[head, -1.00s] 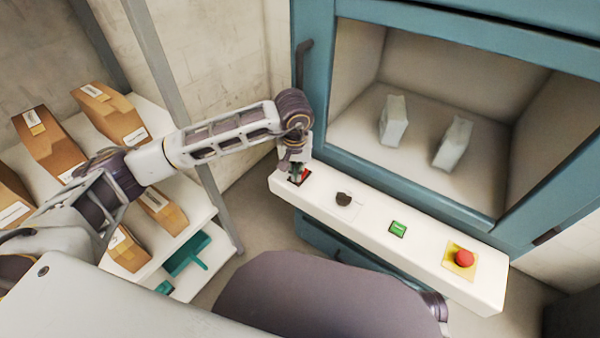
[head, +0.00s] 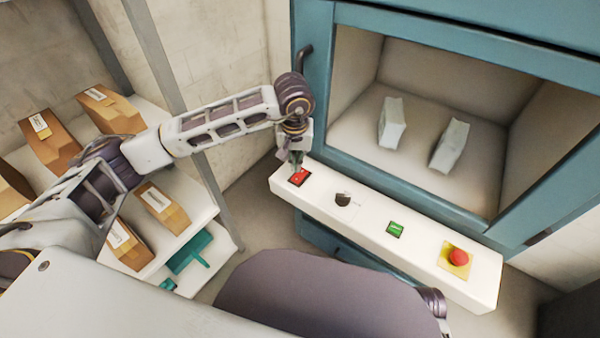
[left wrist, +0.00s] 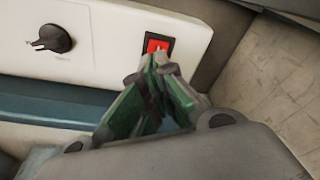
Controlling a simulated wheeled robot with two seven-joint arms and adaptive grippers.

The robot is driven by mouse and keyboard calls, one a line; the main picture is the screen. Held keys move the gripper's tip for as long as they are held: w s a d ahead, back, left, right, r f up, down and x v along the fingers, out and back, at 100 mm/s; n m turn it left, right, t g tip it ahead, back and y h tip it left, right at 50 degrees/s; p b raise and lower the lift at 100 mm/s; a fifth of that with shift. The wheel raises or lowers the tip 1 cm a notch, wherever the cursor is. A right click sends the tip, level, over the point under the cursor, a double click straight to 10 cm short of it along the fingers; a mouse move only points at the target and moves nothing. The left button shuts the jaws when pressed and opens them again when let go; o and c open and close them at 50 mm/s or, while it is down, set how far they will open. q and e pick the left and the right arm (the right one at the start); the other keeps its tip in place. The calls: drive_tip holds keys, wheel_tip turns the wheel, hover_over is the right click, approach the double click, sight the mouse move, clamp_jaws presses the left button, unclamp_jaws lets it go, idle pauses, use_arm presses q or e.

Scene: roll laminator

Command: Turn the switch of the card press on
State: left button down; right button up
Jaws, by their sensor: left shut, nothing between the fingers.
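The card press (head: 318,130) is a blue-framed machine with an open chamber and a white control panel (head: 370,228) along its front. A red rocker switch (head: 299,177) in a dark frame sits at the panel's left end; it also shows in the left wrist view (left wrist: 157,45). My left gripper (head: 296,166) is shut and empty, its fingertips just at the switch. In the left wrist view its green-padded fingers (left wrist: 158,68) end at the switch's lower edge; I cannot tell whether they touch it. My right gripper is not in view.
The panel also carries a black knob (head: 343,199), a green button (head: 396,229) and a red emergency button (head: 459,257) on yellow. Two pale blocks (head: 393,122) stand in the chamber. A shelf (head: 205,208) with brown packages (head: 165,208) stands at the left.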

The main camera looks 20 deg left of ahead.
use_arm(q)
drive_tip(key=shift+r+p, duration=0.35)
drive_tip(key=shift+r, duration=0.55)
drive_tip(key=shift+s, duration=0.1)
